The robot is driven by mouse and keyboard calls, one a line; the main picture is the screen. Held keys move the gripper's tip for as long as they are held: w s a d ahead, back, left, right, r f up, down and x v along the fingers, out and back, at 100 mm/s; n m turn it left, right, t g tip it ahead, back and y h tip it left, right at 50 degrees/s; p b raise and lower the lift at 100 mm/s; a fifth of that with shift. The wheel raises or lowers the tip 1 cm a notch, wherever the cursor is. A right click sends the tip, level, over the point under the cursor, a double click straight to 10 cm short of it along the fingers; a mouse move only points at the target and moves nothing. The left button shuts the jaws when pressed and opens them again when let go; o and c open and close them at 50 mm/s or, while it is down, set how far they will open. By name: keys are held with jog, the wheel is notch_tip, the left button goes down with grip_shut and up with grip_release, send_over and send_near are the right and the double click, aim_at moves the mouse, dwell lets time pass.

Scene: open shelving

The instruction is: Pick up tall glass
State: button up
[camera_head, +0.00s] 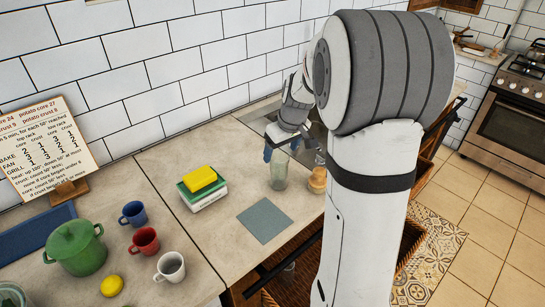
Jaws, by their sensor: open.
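The tall glass (279,172) is clear with a faint green tint. It stands upright on the counter, behind the grey-blue mat and left of a small amber jar. My gripper (292,148) is open just above and behind the glass. Its fingers are small and partly overlapped by my arm, and I cannot tell whether they touch the glass.
The amber jar (317,180) stands close to the right of the glass. A flat grey-blue mat (265,220) lies in front. A yellow sponge (199,178) sits on a green and white stack to the left. Mugs, a green pot (75,250) and a lemon (111,286) stand further left.

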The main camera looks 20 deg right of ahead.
aim_at(279, 171)
jog(key=x, duration=0.3)
jog(key=p+x, duration=0.1)
jog(key=x, duration=0.2)
jog(key=w+d+x, duration=0.1)
jog(key=x, duration=0.1)
jog(key=shift+w+f+p, duration=0.2)
jog(key=shift+f+p, duration=0.05)
jog(key=shift+p, duration=0.05)
jog(key=shift+c, duration=0.6)
jog(key=c, duration=1.1)
